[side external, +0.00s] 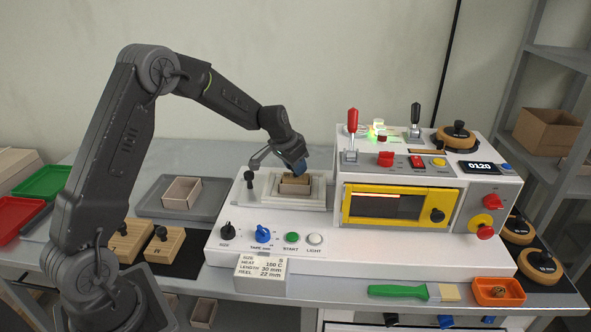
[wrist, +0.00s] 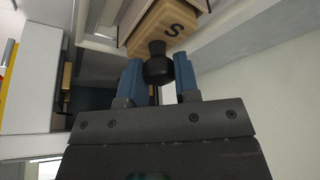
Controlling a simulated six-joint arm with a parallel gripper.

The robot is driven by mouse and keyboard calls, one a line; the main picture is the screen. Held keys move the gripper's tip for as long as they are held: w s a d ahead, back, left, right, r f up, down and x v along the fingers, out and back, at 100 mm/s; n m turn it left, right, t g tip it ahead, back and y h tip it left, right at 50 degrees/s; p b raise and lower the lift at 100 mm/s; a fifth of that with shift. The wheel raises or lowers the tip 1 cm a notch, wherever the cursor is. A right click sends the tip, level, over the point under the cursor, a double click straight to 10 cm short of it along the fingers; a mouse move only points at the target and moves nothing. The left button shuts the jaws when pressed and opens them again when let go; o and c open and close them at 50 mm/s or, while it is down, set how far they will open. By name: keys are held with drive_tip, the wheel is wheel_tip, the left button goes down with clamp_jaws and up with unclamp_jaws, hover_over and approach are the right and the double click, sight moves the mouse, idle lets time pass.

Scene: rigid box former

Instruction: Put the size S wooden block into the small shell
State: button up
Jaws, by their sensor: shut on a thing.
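The size S wooden block (wrist: 164,25), marked "S", has a black knob (wrist: 158,66). My gripper (wrist: 158,80) is shut on this knob with its blue fingers. In the side view my gripper (side external: 294,165) is over the machine's white nest, and the block (side external: 294,178) shows just beneath it. A small open cardboard shell (side external: 295,189) sits in the nest under the block. The block is at the shell's mouth; how deep it sits inside I cannot tell. The shell's inside is hidden by the block.
Another open shell (side external: 182,191) lies on a grey tray (side external: 212,203) to the left. Two knobbed wooden blocks (side external: 128,240) stand at the front left. Control knobs line the machine's front (side external: 330,255). A green-handled brush (side external: 398,291) and an orange tray (side external: 483,291) lie front right.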

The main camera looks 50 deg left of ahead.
drive_tip(key=shift+f, duration=0.7)
drive_tip(key=shift+f, duration=0.1)
drive_tip(key=o, duration=0.9)
drive_tip(key=shift+o, duration=0.2)
drive_tip(key=v, duration=1.2)
drive_tip(key=s+d+r, duration=0.5)
drive_tip(key=s+d, duration=0.6)
drive_tip(key=s, duration=0.6)
drive_tip(key=s+d+r+t, duration=0.1)
drive_tip(key=s+d, duration=0.5)
drive_tip(key=s, duration=0.5)
drive_tip(key=shift+s, duration=0.15)
